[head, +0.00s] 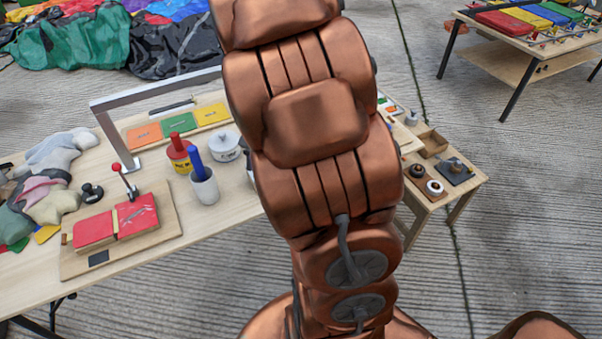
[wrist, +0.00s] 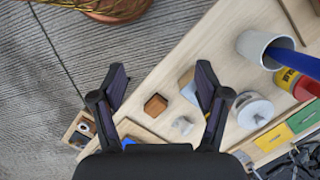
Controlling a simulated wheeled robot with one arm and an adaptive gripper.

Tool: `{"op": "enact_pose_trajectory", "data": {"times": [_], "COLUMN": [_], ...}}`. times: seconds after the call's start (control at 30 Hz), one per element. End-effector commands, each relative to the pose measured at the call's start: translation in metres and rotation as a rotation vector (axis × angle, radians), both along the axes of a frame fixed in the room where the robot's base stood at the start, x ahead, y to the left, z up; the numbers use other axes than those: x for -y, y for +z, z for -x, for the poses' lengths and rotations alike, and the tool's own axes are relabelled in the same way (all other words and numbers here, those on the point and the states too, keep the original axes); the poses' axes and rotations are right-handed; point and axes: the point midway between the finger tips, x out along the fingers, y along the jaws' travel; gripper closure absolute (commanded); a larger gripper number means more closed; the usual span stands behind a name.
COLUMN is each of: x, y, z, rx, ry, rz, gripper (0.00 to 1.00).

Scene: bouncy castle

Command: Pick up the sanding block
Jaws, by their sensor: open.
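In the wrist view, my gripper (wrist: 161,70) is open and empty above the table, its two dark fingers spread wide. A small brown block (wrist: 155,105) lies on the wooden table between the fingers as seen from the wrist. A paler block with tan and light grey faces (wrist: 188,84) lies just right of it, partly hidden by the right finger. Either could be the sanding block; I cannot tell which for sure. In the head view, my arm covers this part of the table, and neither block nor my gripper shows.
A white cup with a blue item (head: 205,187), a red and yellow can (head: 179,153) and a white lidded pot (head: 224,146) stand close by. A red-padded board (head: 165,240) lies on the table (head: 25,285). A side table (head: 450,200) stands right.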

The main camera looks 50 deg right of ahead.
Motion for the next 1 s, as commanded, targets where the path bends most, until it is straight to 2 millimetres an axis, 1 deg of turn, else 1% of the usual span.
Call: {"op": "enact_pose_trajectory", "data": {"times": [0.03,0.2,0.33,0.5,0.6,0.7,0.8,0.9,1.0], "x": [0.017,0.068,0.107,0.153,0.173,0.187,0.195,0.197,0.193], "y": [-0.008,-0.033,-0.055,-0.087,-0.101,-0.112,-0.117,-0.122,-0.130], "z": [-0.006,-0.024,-0.034,-0.038,-0.039,-0.039,-0.040,-0.041,-0.041], "rx": [-0.009,-0.016,-0.019,-0.023,-0.022,-0.021,-0.016,-0.017,-0.019], "ry": [-0.063,-0.260,-0.406,-0.578,-0.654,-0.708,-0.739,-0.752,-0.754], "rz": [-0.008,-0.033,-0.061,-0.104,-0.127,-0.146,-0.156,-0.162,-0.166], "gripper": [0.25,0.25,0.25,0.25,0.25,0.25,0.25,0.25,0.25]}}
